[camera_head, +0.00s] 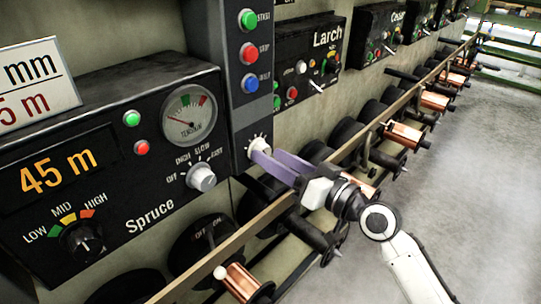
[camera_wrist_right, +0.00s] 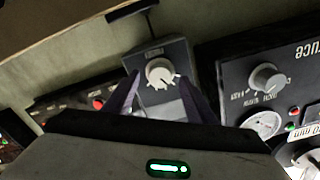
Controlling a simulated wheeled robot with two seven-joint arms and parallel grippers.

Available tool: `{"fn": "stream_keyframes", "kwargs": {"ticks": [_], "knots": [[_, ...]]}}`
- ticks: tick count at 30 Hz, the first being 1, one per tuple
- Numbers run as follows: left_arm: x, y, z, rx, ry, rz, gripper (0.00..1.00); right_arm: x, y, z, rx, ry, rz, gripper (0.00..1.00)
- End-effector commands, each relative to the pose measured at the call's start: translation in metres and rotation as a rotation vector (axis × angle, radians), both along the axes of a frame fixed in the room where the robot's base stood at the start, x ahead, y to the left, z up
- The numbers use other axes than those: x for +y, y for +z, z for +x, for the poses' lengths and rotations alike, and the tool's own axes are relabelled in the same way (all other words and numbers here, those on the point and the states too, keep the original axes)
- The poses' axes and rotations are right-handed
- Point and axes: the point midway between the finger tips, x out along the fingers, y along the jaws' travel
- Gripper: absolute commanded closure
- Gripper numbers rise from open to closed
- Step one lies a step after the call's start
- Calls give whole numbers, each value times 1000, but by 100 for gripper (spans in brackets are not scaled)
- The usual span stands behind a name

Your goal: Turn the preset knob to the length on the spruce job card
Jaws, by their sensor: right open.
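A pale round knob (camera_head: 259,146) with tick marks around it sits low on the grey column panel, right of the Spruce panel. My right gripper (camera_head: 268,159) points at it with its purple fingers open. In the right wrist view the knob (camera_wrist_right: 160,73) shows between the two fingers; I cannot tell whether they touch it. A white card (camera_head: 38,84) at the upper left reads "mm" and "5 m", cut off by the picture edge. The Spruce display (camera_head: 58,170) reads 45 m. My left gripper is not in view.
The Spruce panel (camera_head: 150,226) carries a tension dial (camera_head: 189,115), a speed knob (camera_head: 202,177) and a LOW-MID-HIGH knob (camera_head: 82,241). Start, stop and help buttons are above the column knob. A rail (camera_head: 225,247) with copper spools runs below. Grey floor is clear at right.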

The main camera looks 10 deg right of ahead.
Motion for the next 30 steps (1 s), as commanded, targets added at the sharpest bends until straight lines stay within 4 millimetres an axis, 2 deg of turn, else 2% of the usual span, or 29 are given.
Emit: {"fn": "stream_keyframes", "kwargs": {"ticks": [4,13,21,30], "knots": [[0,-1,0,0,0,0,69,7,0,10,1,1,1,49],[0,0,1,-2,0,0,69,8,-1,12,2,1,0,49],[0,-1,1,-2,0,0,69,8,-1,12,2,1,0,90],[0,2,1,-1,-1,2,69,8,0,12,23,0,33,90]]}}
